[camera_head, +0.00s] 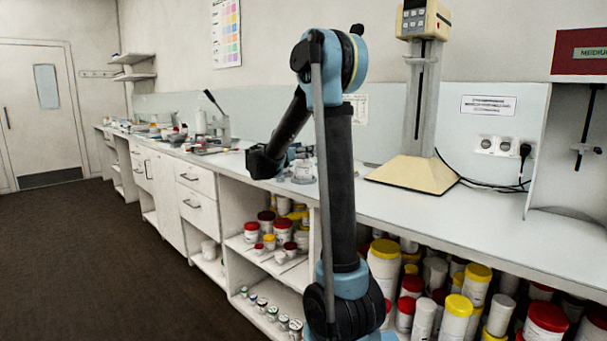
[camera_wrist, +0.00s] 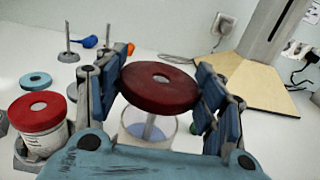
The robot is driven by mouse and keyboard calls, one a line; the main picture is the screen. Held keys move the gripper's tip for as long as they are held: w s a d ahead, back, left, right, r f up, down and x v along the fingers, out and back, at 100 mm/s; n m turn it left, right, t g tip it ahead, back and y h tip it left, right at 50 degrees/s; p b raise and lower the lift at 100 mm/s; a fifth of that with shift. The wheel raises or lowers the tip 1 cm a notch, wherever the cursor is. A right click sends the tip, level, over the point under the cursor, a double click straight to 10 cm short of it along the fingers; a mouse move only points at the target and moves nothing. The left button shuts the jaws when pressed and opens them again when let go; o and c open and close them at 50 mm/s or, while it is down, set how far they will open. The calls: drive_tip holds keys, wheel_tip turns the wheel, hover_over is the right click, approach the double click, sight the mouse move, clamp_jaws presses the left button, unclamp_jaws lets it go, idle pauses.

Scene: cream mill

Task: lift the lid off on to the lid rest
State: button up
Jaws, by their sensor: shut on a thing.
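In the wrist view my gripper (camera_wrist: 157,92) is shut on a dark red round lid (camera_wrist: 145,92) with a pale centre hole, one blue-padded finger at each side. The lid covers part of a clear jar (camera_wrist: 150,138) below it and appears raised and a little off to the right of it. A pale upright shaft shows under the lid. I cannot tell the exact gap. A lid rest cannot be clearly identified. In the head view the gripper's fingers are hard to make out behind my dark wrist, low over the bench.
A white jar with a red lid (camera_wrist: 38,113) stands at the left in the wrist view. Near it are a blue ring (camera_wrist: 36,80) and upright rods on grey bases (camera_wrist: 68,54). A cream stand (camera_head: 412,174) stands on the bench to the right; bare bench (camera_head: 485,225) lies beyond.

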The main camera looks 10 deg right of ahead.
drive_tip(key=shift+r, duration=1.2)
drive_tip(key=shift+a, duration=0.1)
drive_tip(key=v, duration=0.7)
idle(0.8)
idle(0.4)
drive_tip(key=shift+n+t+y, duration=0.5)
drive_tip(key=shift+t, duration=0.1)
drive_tip(key=w+a+f, duration=0.1)
drive_tip(key=w+f, duration=0.1)
drive_tip(key=w+a+f, duration=0.1)
drive_tip(key=w+f, duration=0.1)
drive_tip(key=w+a+f, duration=0.1)
drive_tip(key=a+f, duration=0.1)
drive_tip(key=shift+w+f, duration=0.3)
drive_tip(key=shift+w, duration=0.1)
drive_tip(key=shift+f, duration=2.5)
